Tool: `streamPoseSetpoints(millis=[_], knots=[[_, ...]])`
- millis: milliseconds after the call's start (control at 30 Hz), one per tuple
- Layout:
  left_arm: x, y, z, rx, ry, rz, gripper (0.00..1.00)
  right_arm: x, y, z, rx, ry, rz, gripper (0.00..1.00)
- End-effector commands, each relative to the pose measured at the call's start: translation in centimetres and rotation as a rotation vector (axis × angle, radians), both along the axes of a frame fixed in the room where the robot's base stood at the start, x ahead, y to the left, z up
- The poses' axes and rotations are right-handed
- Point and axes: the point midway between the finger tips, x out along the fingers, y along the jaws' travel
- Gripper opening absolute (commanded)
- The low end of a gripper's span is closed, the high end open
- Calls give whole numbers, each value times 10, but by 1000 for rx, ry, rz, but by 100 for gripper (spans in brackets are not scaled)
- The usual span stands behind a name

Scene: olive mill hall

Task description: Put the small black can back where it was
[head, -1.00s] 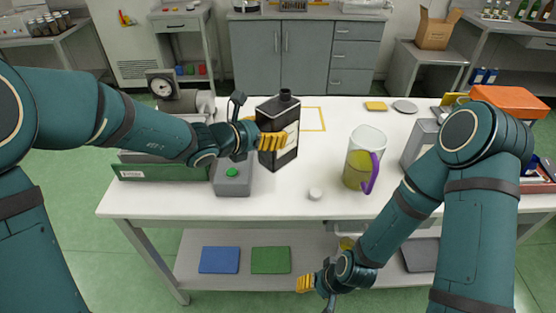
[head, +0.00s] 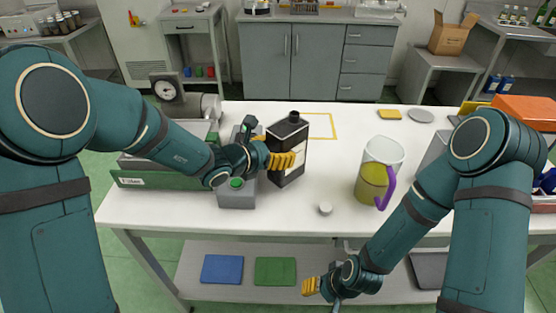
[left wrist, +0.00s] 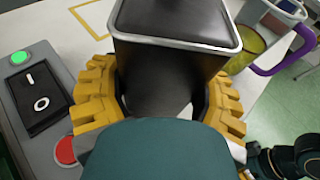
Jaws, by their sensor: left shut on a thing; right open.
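The small black can (head: 291,170) is a dark rectangular can with a neck, black cap and pale label. My left gripper (head: 284,160) is shut on it from the left and holds it upright above the front middle of the white table. I cannot tell if its base touches the tabletop. In the left wrist view the can (left wrist: 175,65) fills the space between the yellow fingers. A yellow outlined square (head: 331,124) is marked on the table behind the can, partly hidden by it. My right gripper (head: 311,286) is open and empty, low before the table's front edge.
A grey button box (head: 236,197) with a green button stands close left of the can. A jug (head: 372,182) with yellow-green liquid and purple handle stands to the right. A small white cap (head: 325,208) lies in front. The table behind the can is mostly clear.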

Motion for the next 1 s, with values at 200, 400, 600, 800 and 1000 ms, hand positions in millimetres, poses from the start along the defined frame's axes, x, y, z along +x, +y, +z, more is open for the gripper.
streamPoseSetpoints(millis=[200, 400, 600, 800, 1000], knots=[[0, 0, -27, -2, 2, 0, 23, 2, 0, -8, -1, -4, 0, 52], [0, 0, -27, -1, -1, 0, 23, 2, 0, -7, -1, -4, 0, 52], [0, 0, -30, 0, 1, 0, 76, 2, 0, -10, -1, -5, -1, 52], [0, 0, -29, 0, 1, 0, 100, 2, 0, -10, -1, -5, -1, 52], [0, 0, -28, 0, 1, 0, 100, 2, 0, -8, -1, -5, -1, 52]])
